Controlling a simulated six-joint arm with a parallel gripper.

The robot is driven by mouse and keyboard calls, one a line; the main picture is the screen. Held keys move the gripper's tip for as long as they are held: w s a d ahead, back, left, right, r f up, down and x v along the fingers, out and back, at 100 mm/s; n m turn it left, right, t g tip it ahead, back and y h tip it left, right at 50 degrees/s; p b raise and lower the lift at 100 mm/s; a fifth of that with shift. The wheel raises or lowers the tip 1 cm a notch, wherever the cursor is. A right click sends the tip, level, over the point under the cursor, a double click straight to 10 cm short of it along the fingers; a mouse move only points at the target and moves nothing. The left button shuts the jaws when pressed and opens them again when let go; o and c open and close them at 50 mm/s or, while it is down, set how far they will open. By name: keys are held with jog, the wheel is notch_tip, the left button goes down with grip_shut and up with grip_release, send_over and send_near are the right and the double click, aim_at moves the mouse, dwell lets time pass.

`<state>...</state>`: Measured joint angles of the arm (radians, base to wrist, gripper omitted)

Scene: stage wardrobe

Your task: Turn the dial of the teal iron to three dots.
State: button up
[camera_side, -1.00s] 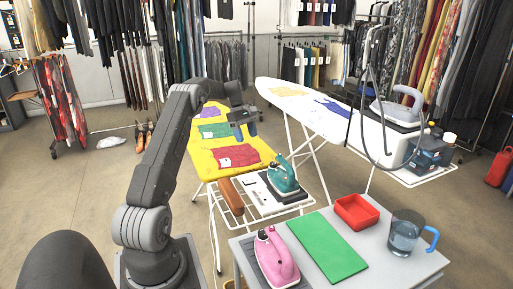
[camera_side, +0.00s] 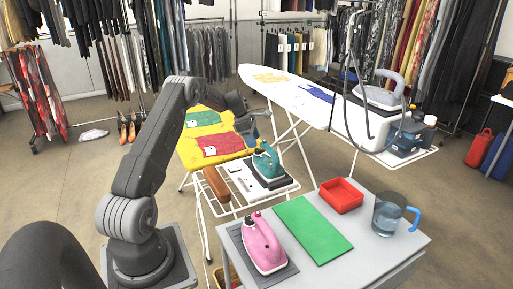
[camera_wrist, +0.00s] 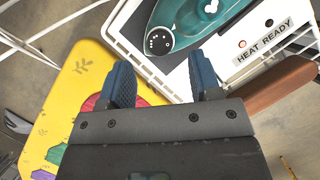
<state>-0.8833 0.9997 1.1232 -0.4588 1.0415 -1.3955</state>
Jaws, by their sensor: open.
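The teal iron (camera_side: 267,162) rests on the rack at the end of the yellow ironing board in the side view. In the wrist view its teal body (camera_wrist: 178,14) is at the top, cut off by the frame edge. Its round dark dial (camera_wrist: 158,41) has small white marks; I cannot tell which setting it is on. My gripper (camera_wrist: 162,76) is open and empty, its two blue fingertips just short of the dial in the picture and apart from it. In the side view my gripper (camera_side: 252,128) is just above and behind the iron.
A white panel marked HEAT READY (camera_wrist: 263,40) and a brown roll (camera_wrist: 280,85) lie beside the iron. The yellow board (camera_side: 190,157) is behind. A pink iron (camera_side: 263,243), green mat (camera_side: 312,226), red tray (camera_side: 341,196) and jug (camera_side: 388,212) stand on the front table.

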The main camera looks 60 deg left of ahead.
aim_at(258, 149)
jog(key=shift+x, duration=1.95)
jog(key=shift+c, duration=0.3)
jog(key=c, duration=0.9)
jog(key=shift+m, duration=0.3)
jog(key=m, duration=0.1)
jog(key=m+g+h, duration=0.1)
jog(key=m, duration=0.1)
jog(key=shift+w+a+m, duration=0.15)
jog(key=shift+m, duration=0.15)
jog(key=m+g, duration=0.1)
jog(key=m, duration=0.1)
jog(key=m+g, duration=0.1)
jog(key=m, duration=0.1)
jog(key=shift+w+m+h, duration=0.1)
jog(key=shift+m+h, duration=0.3)
